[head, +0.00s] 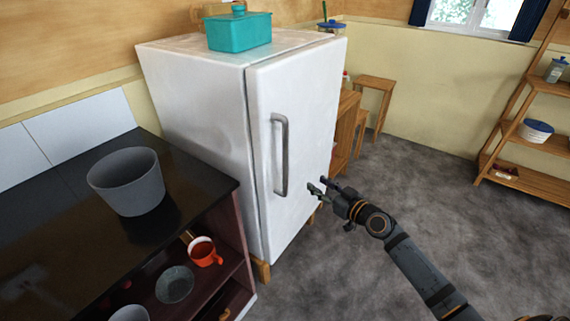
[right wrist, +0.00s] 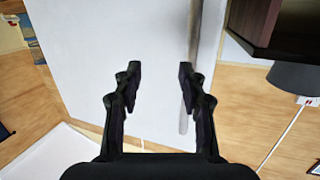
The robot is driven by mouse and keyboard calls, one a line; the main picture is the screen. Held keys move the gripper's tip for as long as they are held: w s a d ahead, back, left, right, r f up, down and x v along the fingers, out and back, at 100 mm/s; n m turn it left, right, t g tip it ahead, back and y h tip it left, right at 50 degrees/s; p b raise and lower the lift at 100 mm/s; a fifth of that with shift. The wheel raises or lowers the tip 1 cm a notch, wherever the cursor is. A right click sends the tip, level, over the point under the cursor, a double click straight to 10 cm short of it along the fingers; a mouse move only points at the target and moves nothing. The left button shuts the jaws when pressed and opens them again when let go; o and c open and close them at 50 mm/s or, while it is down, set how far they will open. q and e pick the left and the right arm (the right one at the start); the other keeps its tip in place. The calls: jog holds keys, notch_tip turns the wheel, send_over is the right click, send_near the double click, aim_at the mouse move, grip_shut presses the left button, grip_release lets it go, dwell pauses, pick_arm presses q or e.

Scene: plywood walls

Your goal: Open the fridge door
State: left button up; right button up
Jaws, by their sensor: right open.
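The white fridge (head: 195,95) stands on wooden feet behind the dark counter. Its door (head: 305,110) looks shut against the body, with a thin dark seam. A grey vertical handle (head: 280,155) is on the door's left side. My right gripper (head: 316,189) is open and empty, just right of the handle's lower end, in front of the door. In the right wrist view my right gripper's fingers (right wrist: 160,72) are spread before the white door (right wrist: 90,60). The handle (right wrist: 185,122) is partly hidden behind the right finger there; I see no grip on it. My left gripper is not in view.
A teal container (head: 238,32) sits on the fridge. The dark counter (head: 60,215) with a grey pot (head: 127,182) is left of the door, above shelves with an orange mug (head: 205,252). Grey floor (head: 440,200) is open to the right, up to a wooden shelf (head: 535,135).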

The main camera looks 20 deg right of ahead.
jog(key=n+y, duration=0.2)
send_near(287, 157)
jog(key=f, duration=0.1)
pick_arm(q)
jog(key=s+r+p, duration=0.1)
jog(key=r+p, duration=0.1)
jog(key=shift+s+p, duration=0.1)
jog(key=shift+p, duration=0.3)
pick_arm(e)
jog(key=x, duration=1)
jog(key=shift+w+r+t+y, duration=0.3)
jog(key=shift+w+r, duration=0.15)
jog(key=shift+r, duration=0.05)
jog(key=shift+a, duration=0.1)
grip_shut()
